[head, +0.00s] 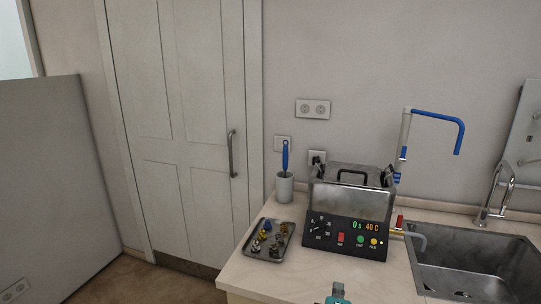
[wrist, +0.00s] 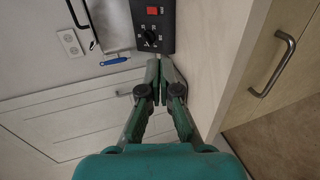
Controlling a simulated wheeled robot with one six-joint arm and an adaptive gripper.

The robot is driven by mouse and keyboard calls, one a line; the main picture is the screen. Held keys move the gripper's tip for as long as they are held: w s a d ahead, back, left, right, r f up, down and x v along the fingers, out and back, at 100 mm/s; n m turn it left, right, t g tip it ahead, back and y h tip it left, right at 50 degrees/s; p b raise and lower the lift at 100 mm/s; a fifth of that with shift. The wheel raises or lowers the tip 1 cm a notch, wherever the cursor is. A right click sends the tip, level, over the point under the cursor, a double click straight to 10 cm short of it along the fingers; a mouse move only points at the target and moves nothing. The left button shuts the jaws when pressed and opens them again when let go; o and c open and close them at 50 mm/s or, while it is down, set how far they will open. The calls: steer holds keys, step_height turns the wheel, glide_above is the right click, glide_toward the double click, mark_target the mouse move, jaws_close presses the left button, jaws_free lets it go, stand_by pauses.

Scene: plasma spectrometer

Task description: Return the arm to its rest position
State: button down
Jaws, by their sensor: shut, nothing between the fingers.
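Only a small teal part of my arm shows at the bottom edge of the head view. The black-fronted device (head: 347,235) with a metal lid, a handle and a lit display stands on the counter. Its dial and red switch panel (wrist: 152,28) shows beyond my fingertips in the wrist view. My gripper appears apart from it.
A tray of small metal parts (head: 258,256), a cup with a blue-handled brush (head: 285,188) and a sink (head: 478,272) with a faucet (head: 493,190) are on the counter (head: 235,272). A blue-tipped pipe (head: 437,113) rises behind the device. A closed door (head: 185,130) is at left.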

steer(key=s+d+f+m+y, duration=0.1)
steer(key=s+f+m+y, duration=0.1)
steer(key=s+f, duration=0.75)
steer(key=s+d+f+m+y, duration=0.1)
steer(key=s+f+m+y, duration=0.1)
steer(key=s+f, duration=0.75)
steer(key=s+r+m, duration=0.2)
steer(key=s+m, duration=0.1)
steer(key=s, duration=0.6)
steer(key=s+r+m, duration=0.2)
steer(key=s+m, duration=0.1)
steer(key=s, duration=0.6)
steer(key=s+d+r+m+t, duration=0.1)
steer(key=s+m, duration=0.3)
steer(key=s, duration=0.5)
steer(key=shift+r+y, duration=0.3)
steer(key=shift+r, duration=0.45)
